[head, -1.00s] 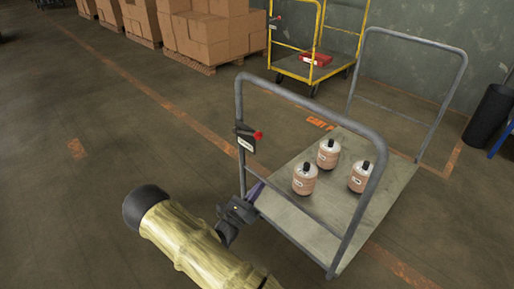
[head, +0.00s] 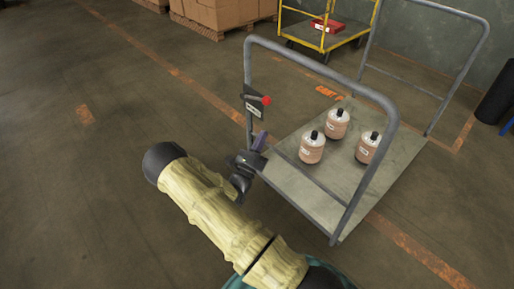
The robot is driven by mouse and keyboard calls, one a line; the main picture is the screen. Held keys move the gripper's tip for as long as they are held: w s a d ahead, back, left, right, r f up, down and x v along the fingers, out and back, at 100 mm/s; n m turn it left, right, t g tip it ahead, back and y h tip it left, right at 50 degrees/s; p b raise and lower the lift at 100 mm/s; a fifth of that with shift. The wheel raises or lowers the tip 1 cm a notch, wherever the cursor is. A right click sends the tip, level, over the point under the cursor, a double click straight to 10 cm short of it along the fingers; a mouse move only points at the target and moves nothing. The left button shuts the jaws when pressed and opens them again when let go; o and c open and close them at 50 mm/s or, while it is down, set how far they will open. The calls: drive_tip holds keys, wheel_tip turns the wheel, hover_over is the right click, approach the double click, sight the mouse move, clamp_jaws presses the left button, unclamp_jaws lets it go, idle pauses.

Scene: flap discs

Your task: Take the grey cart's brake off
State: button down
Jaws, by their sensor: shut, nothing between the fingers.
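The grey cart (head: 300,195) has a flat deck between two grey tube handles. On the near handle's left post is a black brake plate with a white label (head: 254,107). A short lever with a red knob (head: 266,100) points right from it, tilted slightly down. My gripper (head: 261,141) is shut and empty, a little below the brake plate and close to the post. I see no contact with the lever. Several pinkish containers with black caps, one of them (head: 312,148) nearest the near handle, stand on the deck.
A yellow cart (head: 333,42) with a red box (head: 326,25) stands behind. Stacked cartons (head: 222,10) are at the back, and a dark cylinder (head: 497,92) is at the right. Floor to the left is clear.

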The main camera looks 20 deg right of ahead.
sight(255, 98)
drive_tip(key=w+d+r+b, duration=0.1)
drive_tip(key=w+d+r, duration=0.2)
drive_tip(key=w+r, duration=0.1)
drive_tip(key=shift+w+r, duration=0.35)
drive_tip(key=shift+r, duration=0.45)
drive_tip(key=shift+d+r, duration=0.1)
drive_tip(key=shift+r, duration=0.05)
